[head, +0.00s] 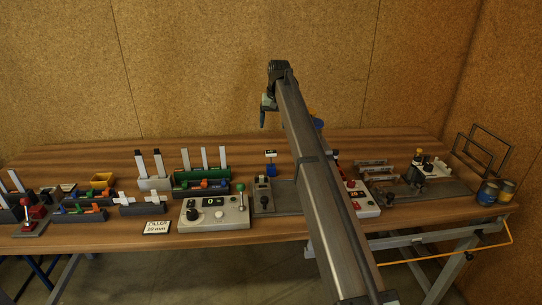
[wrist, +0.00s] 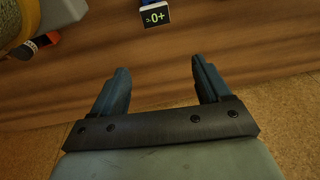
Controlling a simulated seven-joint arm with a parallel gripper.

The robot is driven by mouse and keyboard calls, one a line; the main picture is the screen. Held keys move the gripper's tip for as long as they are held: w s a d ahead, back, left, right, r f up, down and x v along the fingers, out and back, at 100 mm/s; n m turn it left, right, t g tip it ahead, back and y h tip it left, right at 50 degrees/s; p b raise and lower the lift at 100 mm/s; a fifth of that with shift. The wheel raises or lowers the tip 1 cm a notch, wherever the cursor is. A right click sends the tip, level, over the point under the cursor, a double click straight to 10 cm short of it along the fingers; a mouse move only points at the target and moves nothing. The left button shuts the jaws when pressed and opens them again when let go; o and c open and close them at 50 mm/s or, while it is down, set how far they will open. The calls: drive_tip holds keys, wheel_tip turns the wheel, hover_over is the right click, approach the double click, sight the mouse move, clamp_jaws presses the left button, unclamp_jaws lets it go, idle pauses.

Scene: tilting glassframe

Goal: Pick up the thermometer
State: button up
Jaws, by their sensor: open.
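My gripper (wrist: 159,70) is open and empty, with its two blue-grey fingers apart over the wooden table. In the head view my gripper (head: 263,118) hangs high above the back of the table. I cannot surely make out a thermometer. A small black display (wrist: 155,17) with green characters shows at the top of the wrist view, beyond the fingertips and apart from them. It looks like the small display (head: 270,153) above a blue body (head: 271,170) in the head view, below my gripper. My arm hides part of the table's middle right.
A grey control box (head: 214,212) with a green-knobbed lever stands at the front. Cans (head: 488,193) and wire frames (head: 482,150) stand at the right. The table's back strip (head: 200,148) is mostly clear.

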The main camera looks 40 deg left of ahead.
sight(271, 152)
drive_tip(key=f, duration=0.3)
drive_tip(key=s+f+h, duration=0.1)
drive_tip(key=f, duration=0.2)
drive_tip(key=d+f+h, duration=0.1)
drive_tip(key=f, duration=0.2)
drive_tip(key=shift+s+g, duration=0.2)
drive_tip(key=shift+g, duration=0.2)
drive_tip(key=shift+s+a+f, duration=0.1)
drive_tip(key=shift+s+f, duration=0.1)
drive_tip(key=shift+f, duration=1.1)
drive_tip(key=shift+s+a+f, duration=0.1)
drive_tip(key=shift+s+f, duration=0.05)
drive_tip(key=shift+f, duration=1.15)
drive_tip(key=c, duration=1)
